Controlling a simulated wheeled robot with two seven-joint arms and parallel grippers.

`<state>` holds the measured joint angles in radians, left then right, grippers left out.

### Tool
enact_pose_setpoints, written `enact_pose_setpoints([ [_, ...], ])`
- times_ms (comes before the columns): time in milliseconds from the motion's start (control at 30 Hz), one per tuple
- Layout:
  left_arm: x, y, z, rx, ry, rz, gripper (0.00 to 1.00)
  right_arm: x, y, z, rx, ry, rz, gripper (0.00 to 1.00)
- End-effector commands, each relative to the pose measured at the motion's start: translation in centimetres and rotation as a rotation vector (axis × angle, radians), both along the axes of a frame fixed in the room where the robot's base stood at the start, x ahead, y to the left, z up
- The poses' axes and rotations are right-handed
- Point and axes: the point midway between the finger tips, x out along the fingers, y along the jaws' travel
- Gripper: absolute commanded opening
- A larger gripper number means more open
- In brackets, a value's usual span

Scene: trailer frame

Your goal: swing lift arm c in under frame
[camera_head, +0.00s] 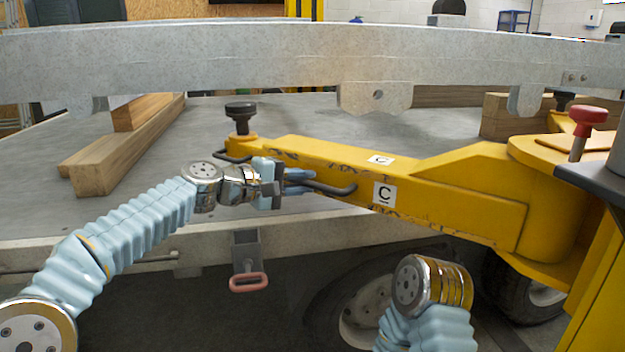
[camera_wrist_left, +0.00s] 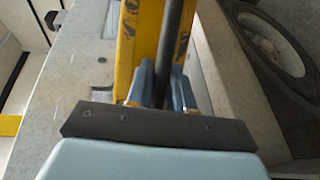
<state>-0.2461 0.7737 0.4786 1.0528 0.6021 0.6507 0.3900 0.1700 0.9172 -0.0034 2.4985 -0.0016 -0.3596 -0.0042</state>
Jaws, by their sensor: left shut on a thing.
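The yellow lift arm C (camera_head: 430,196), marked with white "C" labels, reaches left from a yellow post at the right. A black knobbed pad (camera_head: 240,115) stands up on its free end, in front of and below the grey frame beam (camera_head: 200,55). A dark handle bar (camera_head: 335,188) runs along the arm's near side. My left gripper (camera_head: 296,185) is shut on this handle; in the left wrist view its blue fingers (camera_wrist_left: 161,85) close around the dark bar (camera_wrist_left: 172,45). Of my right arm only a wrist part shows at the lower right; its gripper is out of view.
Wooden beams (camera_head: 125,150) lie on the grey deck (camera_head: 330,125) at the left, with wooden blocks (camera_head: 505,115) at the right. A red knob (camera_head: 587,116) stands by the post. A red-handled latch (camera_head: 248,282) hangs below the deck edge, near a wheel (camera_head: 365,315).

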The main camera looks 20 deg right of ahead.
Motion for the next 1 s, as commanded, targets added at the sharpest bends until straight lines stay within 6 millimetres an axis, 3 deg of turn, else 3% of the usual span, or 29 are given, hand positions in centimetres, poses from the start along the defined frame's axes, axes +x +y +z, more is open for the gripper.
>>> enact_pose_setpoints([
  [400,0.2,0.2,-0.2,0.003,0.002,0.000,0.00,0.0,0.0,0.0,0.000,0.000,0.000,0.43],
  [433,0.2,0.2,-0.2,0.003,0.001,-0.001,0.23,0.0,0.0,0.0,0.000,0.000,0.000,0.43],
  [567,0.2,0.1,-0.2,0.002,0.002,-0.001,0.42,0.0,0.0,0.0,0.000,0.000,0.000,0.43],
  [867,0.1,0.3,0.0,0.001,0.000,0.000,0.42,0.0,0.0,0.0,0.000,0.000,0.000,0.43],
  [1000,-0.2,1.8,0.2,0.000,0.000,0.002,0.42,0.0,0.0,-0.3,0.000,0.000,0.000,0.43],
])
